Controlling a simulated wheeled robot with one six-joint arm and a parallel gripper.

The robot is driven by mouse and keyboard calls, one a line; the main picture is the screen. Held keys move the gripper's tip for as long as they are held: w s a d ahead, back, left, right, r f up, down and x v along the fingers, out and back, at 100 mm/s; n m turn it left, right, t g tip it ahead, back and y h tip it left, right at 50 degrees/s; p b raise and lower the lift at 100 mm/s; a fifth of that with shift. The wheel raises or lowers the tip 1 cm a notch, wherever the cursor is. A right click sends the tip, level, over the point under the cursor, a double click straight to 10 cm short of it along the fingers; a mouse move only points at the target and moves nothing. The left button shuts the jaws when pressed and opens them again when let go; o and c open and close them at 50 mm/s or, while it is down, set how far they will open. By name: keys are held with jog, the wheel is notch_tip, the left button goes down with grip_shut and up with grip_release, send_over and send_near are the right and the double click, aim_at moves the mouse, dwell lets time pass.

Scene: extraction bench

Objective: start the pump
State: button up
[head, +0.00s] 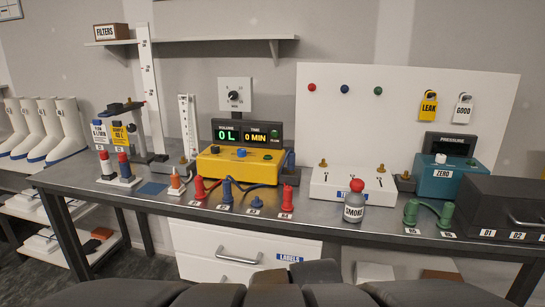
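The yellow pump (237,172) sits on the grey bench left of centre. A blue round knob or button (241,152) is on its top, with smaller parts on either side. A dark display unit (247,135) stands at its back and reads VOLUME 0 L and TIME 0 MIN. A small green round button or lamp (275,134) is at the right of the display; its small label is too blurred to read. Dark parts of my own body fill the bottom edge. I cannot make out my gripper's fingers there.
A smoke bottle (354,204) with a red top, a white valve box (345,186), a blue-green pressure box (446,180) and a dark case (500,205) stand to the right.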

grip_shut()
dwell(1.4)
